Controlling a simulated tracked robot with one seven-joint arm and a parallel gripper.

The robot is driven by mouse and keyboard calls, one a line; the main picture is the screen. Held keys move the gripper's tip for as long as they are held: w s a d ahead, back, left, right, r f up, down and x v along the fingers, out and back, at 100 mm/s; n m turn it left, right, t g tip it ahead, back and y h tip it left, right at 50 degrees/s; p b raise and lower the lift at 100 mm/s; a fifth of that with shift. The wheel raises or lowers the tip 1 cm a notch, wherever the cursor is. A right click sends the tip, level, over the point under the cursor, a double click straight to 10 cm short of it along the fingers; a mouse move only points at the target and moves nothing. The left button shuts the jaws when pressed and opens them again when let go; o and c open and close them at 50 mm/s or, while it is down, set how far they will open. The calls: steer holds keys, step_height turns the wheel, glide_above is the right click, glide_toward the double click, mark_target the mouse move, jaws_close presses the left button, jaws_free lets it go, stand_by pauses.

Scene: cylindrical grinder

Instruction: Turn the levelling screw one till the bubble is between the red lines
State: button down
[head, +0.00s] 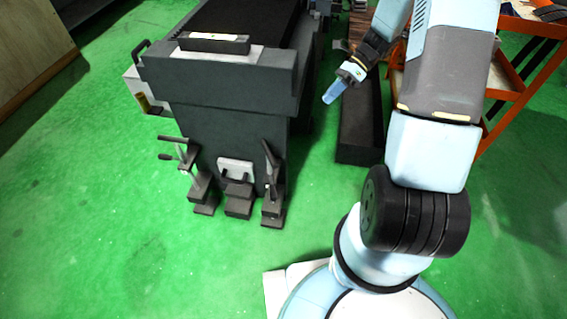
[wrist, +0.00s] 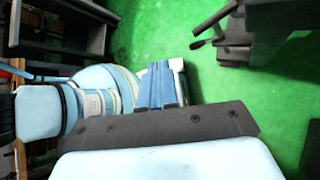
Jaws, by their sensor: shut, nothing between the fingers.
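The grey grinder (head: 220,115) stands at the upper left in the head view. A dark level with a pale vial strip (head: 213,37) lies on its top; the bubble and red lines are too small to make out. At its foot are a left levelling screw (head: 180,155) with a crossbar, a middle one (head: 238,190) by a pale plate, and a right one (head: 270,165) with a slanted bar. I cannot tell which is screw one. My gripper (head: 332,93) is shut and empty, right of the grinder and apart from the screws. Its blue fingers (wrist: 158,85) show in the wrist view.
A long dark trough (head: 360,130) lies on the floor behind my gripper. An orange shelf cart (head: 520,75) stands at the right, and a wooden cabinet (head: 30,50) at the far left. The green floor in front of the screws is clear.

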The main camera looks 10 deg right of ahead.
step_height(320, 180, down, 26)
steer(key=s+r+m+t+y, duration=0.1)
steer(key=m+t+y, duration=0.2)
steer(key=m+y, duration=0.8)
steer(key=s+a+f+m+h, duration=0.1)
steer(key=a+f+m+h, duration=0.2)
steer(key=a, duration=1)
steer(key=shift+a+m+h, duration=0.3)
steer(key=shift+h, duration=0.4)
steer(key=shift+f, duration=0.1)
steer(key=shift+a, duration=0.1)
steer(key=shift+s+a+f, duration=0.1)
steer(key=shift+s+a, duration=0.3)
steer(key=shift+a, duration=0.45)
